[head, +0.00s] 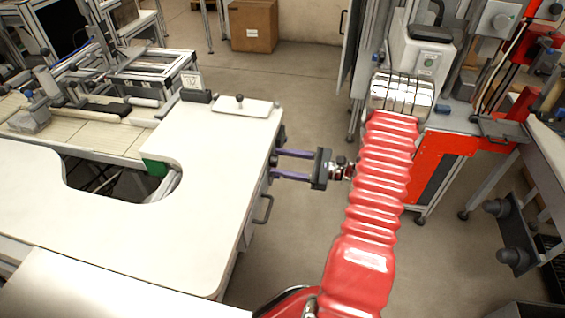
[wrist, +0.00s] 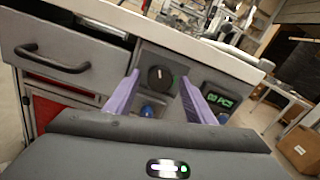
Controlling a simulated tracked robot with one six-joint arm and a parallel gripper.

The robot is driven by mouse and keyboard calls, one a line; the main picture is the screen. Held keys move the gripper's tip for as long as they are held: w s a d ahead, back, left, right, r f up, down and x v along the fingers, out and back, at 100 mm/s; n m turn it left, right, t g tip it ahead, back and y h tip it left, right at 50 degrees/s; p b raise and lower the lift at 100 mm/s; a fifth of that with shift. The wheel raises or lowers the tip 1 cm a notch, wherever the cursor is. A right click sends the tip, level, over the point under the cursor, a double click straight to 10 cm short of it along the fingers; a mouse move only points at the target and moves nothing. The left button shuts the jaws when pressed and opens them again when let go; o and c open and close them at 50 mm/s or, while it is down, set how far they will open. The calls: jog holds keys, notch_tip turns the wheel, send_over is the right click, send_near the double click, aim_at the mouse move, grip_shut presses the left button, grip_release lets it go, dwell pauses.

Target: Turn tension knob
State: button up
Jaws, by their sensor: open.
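The tension knob (wrist: 160,77) is a dark round knob with a light pointer mark, on the grey front panel under the white worktop. In the wrist view it sits between the two purple fingers of my gripper (wrist: 153,86), with a visible gap on each side. My gripper is open and empty. In the head view my gripper (head: 280,164) reaches left to the side of the white bench (head: 215,190), its tips close to the panel. The knob is hard to make out there.
A blue knob (wrist: 150,109) sits just below the dark knob. A display (wrist: 221,101) with green characters is to the right. A drawer with a black handle (wrist: 54,58) is to the left. A small white board (head: 245,106) lies on the bench top. Open floor lies beyond.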

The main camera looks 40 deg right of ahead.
jog(key=shift+w, duration=0.1)
jog(key=shift+c, duration=0.3)
jog(key=c, duration=1)
jog(key=shift+m, duration=0.4)
jog(key=m, duration=2.2)
jog(key=shift+d+f, duration=0.1)
jog(key=shift+f, duration=0.05)
jog(key=shift+m, duration=0.3)
